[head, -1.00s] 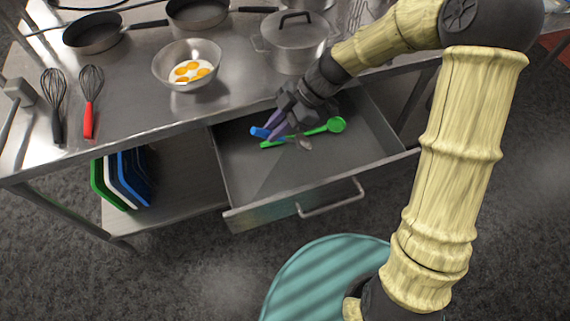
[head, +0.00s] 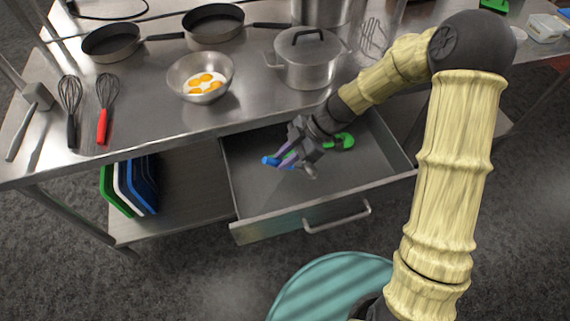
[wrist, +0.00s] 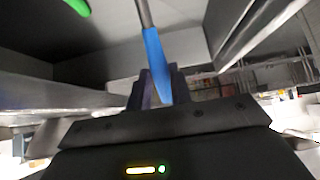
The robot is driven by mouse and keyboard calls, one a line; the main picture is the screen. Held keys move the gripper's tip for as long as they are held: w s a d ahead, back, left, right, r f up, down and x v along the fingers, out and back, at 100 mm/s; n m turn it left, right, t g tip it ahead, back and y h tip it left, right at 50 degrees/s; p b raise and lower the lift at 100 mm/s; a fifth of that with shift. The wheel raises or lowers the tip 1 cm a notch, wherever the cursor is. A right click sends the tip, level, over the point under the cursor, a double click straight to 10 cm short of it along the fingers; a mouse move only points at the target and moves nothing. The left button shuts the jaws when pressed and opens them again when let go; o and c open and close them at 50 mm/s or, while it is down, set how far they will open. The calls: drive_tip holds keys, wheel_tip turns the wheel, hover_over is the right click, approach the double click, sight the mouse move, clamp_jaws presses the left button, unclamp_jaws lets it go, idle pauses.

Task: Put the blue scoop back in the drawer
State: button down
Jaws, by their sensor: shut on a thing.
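The blue scoop (head: 269,161) is in my gripper (head: 286,157), over the open drawer (head: 290,216) in the head view. In the wrist view its blue handle (wrist: 158,65) runs between the two purple fingers, with a metal shaft (wrist: 144,12) beyond it. The fingers are shut on the handle. In the head view a small metal part (head: 310,172) shows just below the gripper. The scoop's far end and the exact gap to the drawer floor are hard to tell.
A green scoop (head: 343,141) lies in the drawer, partly hidden by my gripper. The drawer's front and right floor are clear. Above the drawer, the steel counter holds a lidded pot (head: 307,66), a bowl of yolks (head: 201,84), whisks and pans. Coloured boards (head: 130,188) stand on the lower shelf.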

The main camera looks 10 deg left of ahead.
drive_tip(key=shift+f, duration=1.85)
drive_tip(key=c, duration=1.3)
unclamp_jaws()
drive_tip(key=shift+o, duration=0.2)
drive_tip(key=v, duration=1.2)
drive_tip(key=shift+b, duration=0.3)
